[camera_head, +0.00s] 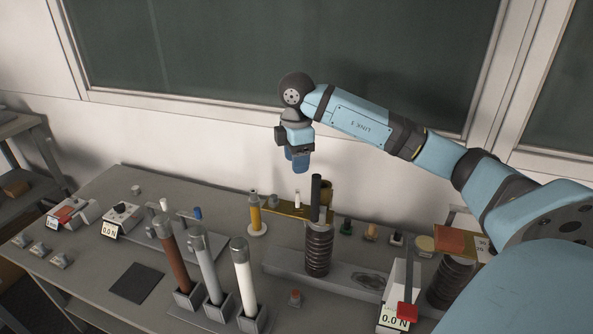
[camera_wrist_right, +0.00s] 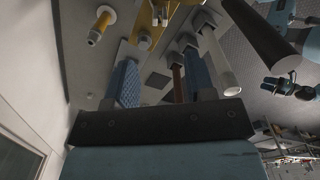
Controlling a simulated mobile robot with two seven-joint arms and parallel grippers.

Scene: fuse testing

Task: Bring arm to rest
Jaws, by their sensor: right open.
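My right arm (camera_head: 365,122) reaches in from the right above the bench. My right gripper (camera_head: 298,160) points down above the back of the bench, clear of all objects. In the wrist view its two blue fingers stand apart with nothing held between them; the gripper (camera_wrist_right: 163,82) is open. Brown (camera_head: 173,259), grey (camera_head: 206,267) and white (camera_head: 243,277) fuse rods stand in square holders on the bench, to the left of and nearer than the gripper. My left gripper does not show.
A ribbed black insulator (camera_head: 319,249) with a dark rod stands below the gripper. A yellow post (camera_head: 255,213) stands at the back. A force display (camera_head: 394,318) and a red block (camera_head: 407,311) are at front right. A dark green board (camera_head: 290,45) hangs on the wall behind.

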